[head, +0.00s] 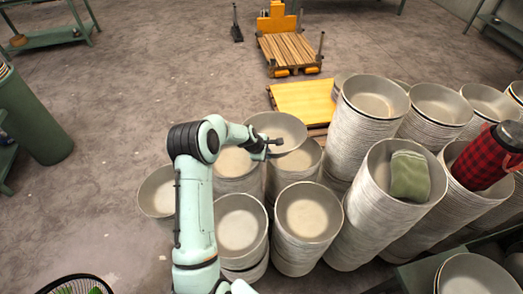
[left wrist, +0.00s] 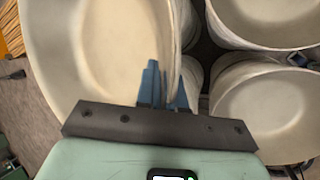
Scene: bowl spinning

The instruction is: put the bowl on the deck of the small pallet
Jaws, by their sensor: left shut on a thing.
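The bowl is held above the stacks, on the far side of the gripper. In the left wrist view the bowl (left wrist: 88,55) fills the left side, its rim between the blue fingers (left wrist: 164,90) of my left gripper. A low pallet with a yellow deck (head: 303,98) lies on the floor beyond the bowl, its right end partly hidden by stacked bowls. My right gripper is not in view.
Tall stacks of bowls (head: 365,125) crowd the right. One holds a green cloth (head: 409,175), another a red checked flask (head: 485,155). Lower stacks (head: 308,210) stand below my gripper. A yellow cart with wooden slats (head: 288,48) stands at the back. The left floor is mostly clear.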

